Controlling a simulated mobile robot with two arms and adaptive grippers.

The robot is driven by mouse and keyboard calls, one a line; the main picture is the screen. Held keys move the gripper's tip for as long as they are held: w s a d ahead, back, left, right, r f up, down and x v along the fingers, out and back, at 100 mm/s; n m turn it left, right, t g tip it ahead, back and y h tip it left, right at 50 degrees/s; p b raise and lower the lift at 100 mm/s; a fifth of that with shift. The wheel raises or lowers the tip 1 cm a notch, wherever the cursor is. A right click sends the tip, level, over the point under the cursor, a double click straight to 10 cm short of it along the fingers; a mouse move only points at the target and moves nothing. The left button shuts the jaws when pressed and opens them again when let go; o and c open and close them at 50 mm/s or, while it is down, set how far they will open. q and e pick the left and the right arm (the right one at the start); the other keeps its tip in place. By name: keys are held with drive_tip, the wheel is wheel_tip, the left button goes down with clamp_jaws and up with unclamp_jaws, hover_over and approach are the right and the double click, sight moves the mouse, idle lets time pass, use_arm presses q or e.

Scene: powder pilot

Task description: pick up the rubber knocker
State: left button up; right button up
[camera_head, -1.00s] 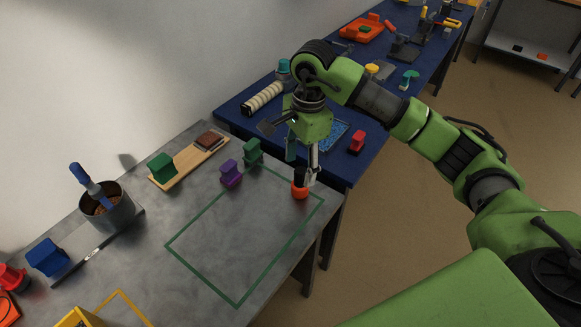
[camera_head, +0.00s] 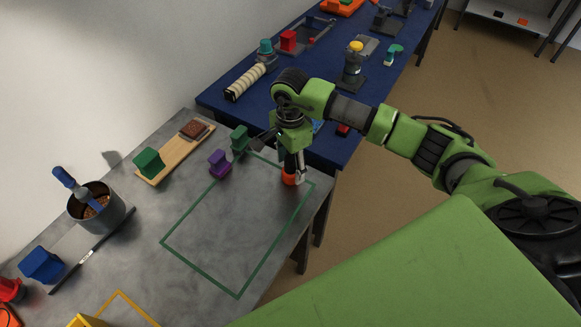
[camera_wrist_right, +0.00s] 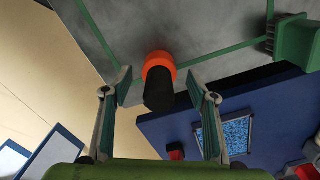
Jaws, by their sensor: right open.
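The rubber knocker, an orange-ended piece with a black upper part, stands at the far right corner of the green outline on the grey table in the head view (camera_head: 289,180). In the right wrist view its orange end (camera_wrist_right: 159,62) and black part (camera_wrist_right: 158,94) show between the two fingers. My right gripper (camera_head: 294,166) is over the knocker, with its open fingers (camera_wrist_right: 159,80) on either side of it. Gaps show between the fingers and the knocker. My left gripper is not in view.
A purple block (camera_head: 219,164) and a green block (camera_head: 239,138) stand left of the gripper. A blue table (camera_head: 225,101) with several items adjoins behind. The green outline's inside (camera_head: 235,232) is clear. A pot (camera_head: 96,208) with a blue-handled tool stands at left.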

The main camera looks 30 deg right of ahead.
sight(291, 172)
wheel_tip(291, 172, down, 2)
drive_tip(key=shift+s+f+p, duration=0.1)
drive_tip(key=shift+f+p, duration=0.1)
drive_tip(key=shift+p, duration=0.1)
drive_tip(key=shift+f, duration=0.35)
drive_tip(key=shift+c, duration=0.3)
drive_tip(key=c, duration=1.1)
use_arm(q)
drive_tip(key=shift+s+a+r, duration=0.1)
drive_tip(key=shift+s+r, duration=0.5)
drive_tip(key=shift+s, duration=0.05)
